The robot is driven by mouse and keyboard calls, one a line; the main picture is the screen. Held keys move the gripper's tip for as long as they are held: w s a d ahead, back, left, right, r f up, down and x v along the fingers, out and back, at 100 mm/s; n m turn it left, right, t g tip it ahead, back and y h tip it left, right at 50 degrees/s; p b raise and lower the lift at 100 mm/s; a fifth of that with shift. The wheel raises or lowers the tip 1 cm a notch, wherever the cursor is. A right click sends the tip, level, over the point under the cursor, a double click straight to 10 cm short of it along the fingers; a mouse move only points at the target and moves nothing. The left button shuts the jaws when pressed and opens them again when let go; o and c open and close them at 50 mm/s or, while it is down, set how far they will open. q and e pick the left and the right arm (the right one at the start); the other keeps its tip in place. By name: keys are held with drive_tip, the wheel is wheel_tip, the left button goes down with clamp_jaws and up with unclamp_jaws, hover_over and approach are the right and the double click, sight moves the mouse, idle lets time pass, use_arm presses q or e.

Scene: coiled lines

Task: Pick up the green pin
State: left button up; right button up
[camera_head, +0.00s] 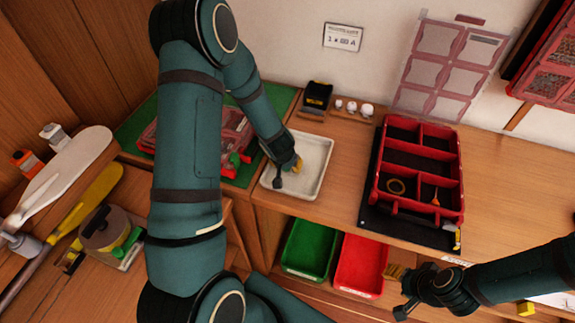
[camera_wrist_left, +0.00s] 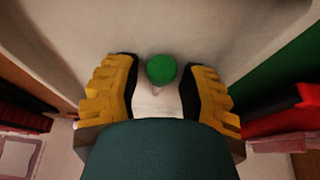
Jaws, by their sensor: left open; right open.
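The green pin (camera_wrist_left: 161,70) shows its round green head in the left wrist view, above the pale floor of the white tray. It lies between the two yellow-padded fingers of my left gripper (camera_head: 287,172), which is open, with a small gap on each side of the head. In the head view that gripper is over the white tray (camera_head: 318,181), and I cannot make out the pin there. My right gripper (camera_head: 402,291) is open and empty at the lower right, in front of the counter.
A red compartment box (camera_head: 458,178) stands right of the tray on a black mat. A green bin (camera_head: 309,250) and a red bin (camera_head: 360,265) sit below the counter edge. A clear red case (camera_head: 232,140) lies left of the tray. The counter's right side is clear.

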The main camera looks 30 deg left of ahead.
use_arm(q)
drive_tip(key=shift+d+r, duration=0.15)
clamp_jaws()
drive_tip(key=shift+r, duration=0.1)
